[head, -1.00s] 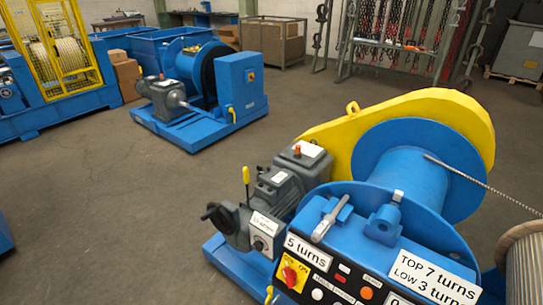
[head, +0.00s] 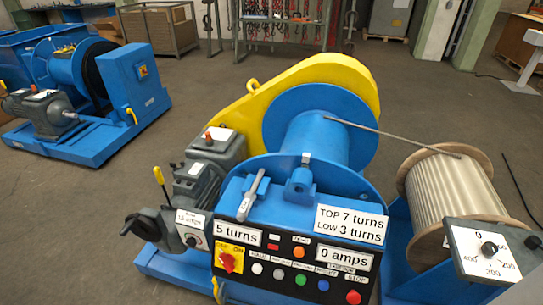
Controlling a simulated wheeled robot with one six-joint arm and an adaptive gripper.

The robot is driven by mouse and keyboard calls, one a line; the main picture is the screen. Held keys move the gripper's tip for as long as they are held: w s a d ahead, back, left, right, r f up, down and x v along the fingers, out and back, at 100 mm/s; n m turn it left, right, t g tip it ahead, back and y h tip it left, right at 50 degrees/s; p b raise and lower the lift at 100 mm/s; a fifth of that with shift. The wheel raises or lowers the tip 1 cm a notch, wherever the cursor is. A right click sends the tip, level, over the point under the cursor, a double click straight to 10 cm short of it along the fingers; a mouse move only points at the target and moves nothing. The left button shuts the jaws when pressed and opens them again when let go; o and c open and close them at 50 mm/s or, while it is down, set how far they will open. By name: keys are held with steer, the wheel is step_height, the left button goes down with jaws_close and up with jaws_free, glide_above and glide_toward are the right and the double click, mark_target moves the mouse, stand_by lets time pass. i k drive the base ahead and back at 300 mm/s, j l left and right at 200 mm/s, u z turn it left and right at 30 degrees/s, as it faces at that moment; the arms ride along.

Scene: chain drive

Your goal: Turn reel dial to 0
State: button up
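The reel dial (head: 489,249) is a black knob on a pale plate at the lower right. The plate is marked 0 at the top, 300 at the bottom, and what looks like 400 and 200 at the sides. The knob is too small for me to tell which mark it points to. The dial stands beside a wooden-flanged reel (head: 452,190) wound with pale line. My gripper is not in view.
A blue winch drum (head: 322,140) with a yellow chain guard (head: 300,85) stands in the middle. Its black control panel (head: 290,270) has several coloured buttons and reads 5 turns and 0 amps. Another blue winch (head: 95,90) is at the left. Grey floor lies between them.

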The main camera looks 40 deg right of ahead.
mark_target(489, 249)
steer(key=k+l, duration=0.15)
steer(key=k, duration=0.3)
steer(key=k+l, duration=0.15)
steer(key=k, duration=0.3)
steer(key=k+l+z, duration=0.35)
steer(key=k, duration=0.25)
steer(key=k+l+z, duration=0.3)
steer(key=k+l, duration=0.15)
steer(key=k+z, duration=0.1)
steer(key=z, duration=0.55)
